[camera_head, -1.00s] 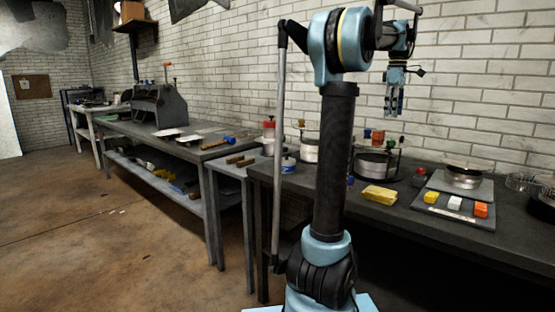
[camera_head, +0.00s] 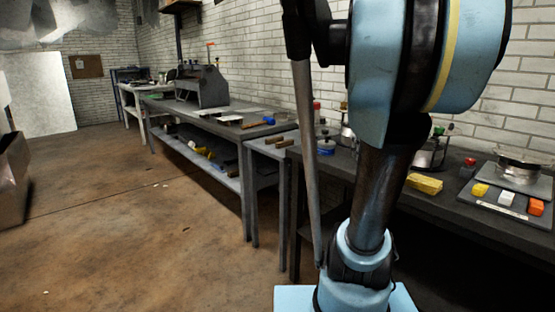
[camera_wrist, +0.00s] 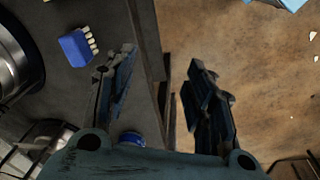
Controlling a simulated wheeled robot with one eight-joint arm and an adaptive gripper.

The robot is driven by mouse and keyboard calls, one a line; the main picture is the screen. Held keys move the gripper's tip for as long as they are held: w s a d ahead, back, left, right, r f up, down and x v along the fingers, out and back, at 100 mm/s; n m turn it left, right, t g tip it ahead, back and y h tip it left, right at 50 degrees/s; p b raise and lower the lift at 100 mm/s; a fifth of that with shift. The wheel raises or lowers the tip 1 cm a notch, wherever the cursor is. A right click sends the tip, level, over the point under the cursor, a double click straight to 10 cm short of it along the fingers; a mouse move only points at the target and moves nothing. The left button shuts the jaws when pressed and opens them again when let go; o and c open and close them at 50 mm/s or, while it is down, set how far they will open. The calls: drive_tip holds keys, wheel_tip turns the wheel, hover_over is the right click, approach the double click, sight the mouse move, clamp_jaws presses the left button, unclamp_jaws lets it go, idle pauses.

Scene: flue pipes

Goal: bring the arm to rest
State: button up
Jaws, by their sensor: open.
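My gripper (camera_wrist: 162,72) shows in the wrist view with its two dark fingers apart and nothing between them. It hangs over the edge of a dark table (camera_wrist: 100,20), with bare floor under its right finger. The head view does not show the gripper. There my raised arm (camera_head: 425,60) looms large and close, covering the middle and upper right of the picture.
In the wrist view, a blue brush-like thing (camera_wrist: 75,47) lies left of the fingers. In the head view, a yellow block (camera_head: 425,184) and a tray (camera_head: 502,208) with small coloured blocks lie on the right table. Open floor (camera_head: 130,230) spreads left.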

drive_tip(key=s+a+f+m, duration=0.1)
drive_tip(key=s+a+f, duration=0.4)
drive_tip(key=f, duration=0.5)
drive_tip(key=s+a+f+m, duration=0.2)
drive_tip(key=s+a+f, duration=0.3)
drive_tip(key=s+f, duration=0.3)
wheel_tip(320, 180, down, 2)
drive_tip(key=shift+s+f+t, duration=0.1)
drive_tip(key=shift+s+t, duration=0.15)
drive_tip(key=shift+t, duration=0.15)
